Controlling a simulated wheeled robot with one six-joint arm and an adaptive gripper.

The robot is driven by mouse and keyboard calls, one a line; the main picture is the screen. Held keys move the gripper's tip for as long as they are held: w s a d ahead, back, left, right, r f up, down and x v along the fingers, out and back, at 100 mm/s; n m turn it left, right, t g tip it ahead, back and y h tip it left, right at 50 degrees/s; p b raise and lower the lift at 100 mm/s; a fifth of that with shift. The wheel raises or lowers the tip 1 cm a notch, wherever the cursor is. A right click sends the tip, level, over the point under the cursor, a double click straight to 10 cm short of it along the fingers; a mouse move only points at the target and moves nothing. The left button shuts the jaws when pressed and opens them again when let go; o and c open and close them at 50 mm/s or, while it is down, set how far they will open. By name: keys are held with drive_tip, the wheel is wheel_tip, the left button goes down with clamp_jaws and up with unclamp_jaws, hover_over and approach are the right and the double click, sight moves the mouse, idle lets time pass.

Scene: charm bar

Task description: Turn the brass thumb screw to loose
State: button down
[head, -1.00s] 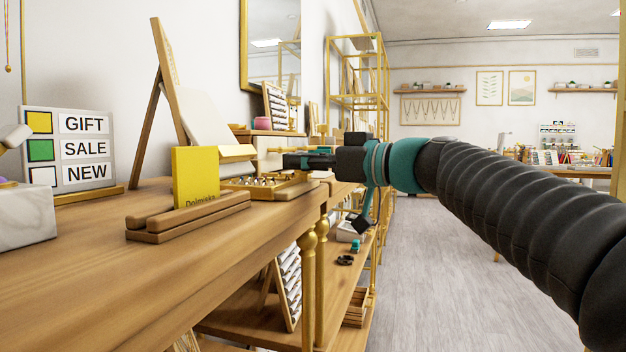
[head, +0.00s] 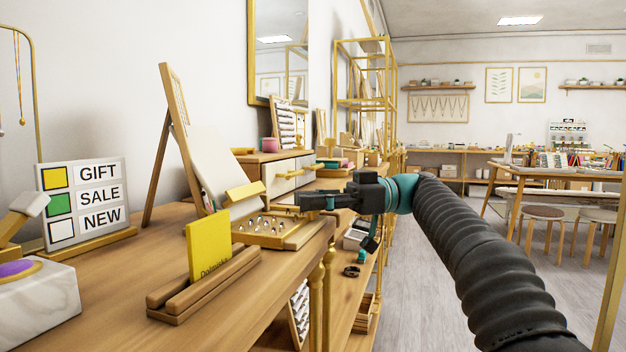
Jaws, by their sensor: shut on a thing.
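My gripper (head: 303,202) reaches in from the right over the wooden counter (head: 120,300). Its dark fingers are shut at the charm tray's far right side, on the brass thumb screw. The screw is hidden by the fingers and too small to make out, so I cannot tell how far it is turned. The shallow brass-coloured charm tray (head: 305,238) holds several small charms and sits just below and left of the fingers.
A yellow card (head: 208,246) stands in a wooden holder (head: 205,285) in front. An easel (head: 160,150) and the GIFT/SALE/NEW sign (head: 85,200) stand left. Drawers (head: 290,174) are behind. The aisle floor (head: 420,270) at right is clear.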

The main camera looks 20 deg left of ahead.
drive_tip(key=shift+r+n+g+h+p, duration=0.2)
drive_tip(key=shift+n+g+h+p, duration=0.3)
drive_tip(key=shift+g+p, duration=0.15)
drive_tip(key=shift+f, duration=0.1)
drive_tip(key=c, duration=0.8)
unclamp_jaws()
drive_tip(key=shift+f, duration=0.15)
